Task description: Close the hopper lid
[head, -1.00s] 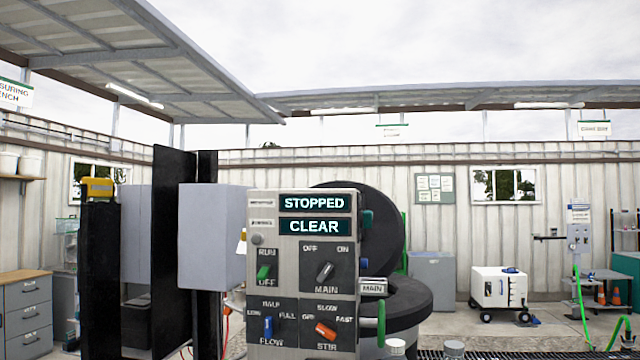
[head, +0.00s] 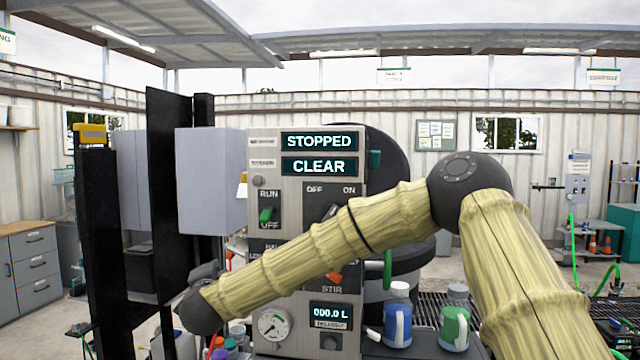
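The hopper lid (head: 393,165) is a dark round disc standing raised behind the right side of the control panel (head: 262,150). The panel hides its left part and my arm crosses its lower part. The dark hopper body (head: 412,260) shows just below my forearm. My arm reaches in from the lower right, bends at a dark elbow and runs left across the panel. Its dark wrist end is at the lower left, well away from the lid. My gripper cannot be made out.
The panel reads STOPPED and CLEAR, with its switches partly behind my arm. A blue-labelled jug (head: 397,320) and a green jug (head: 455,328) stand low in front of the hopper. Dark upright posts (head: 170,200) and a grey box (head: 210,180) stand left of the panel.

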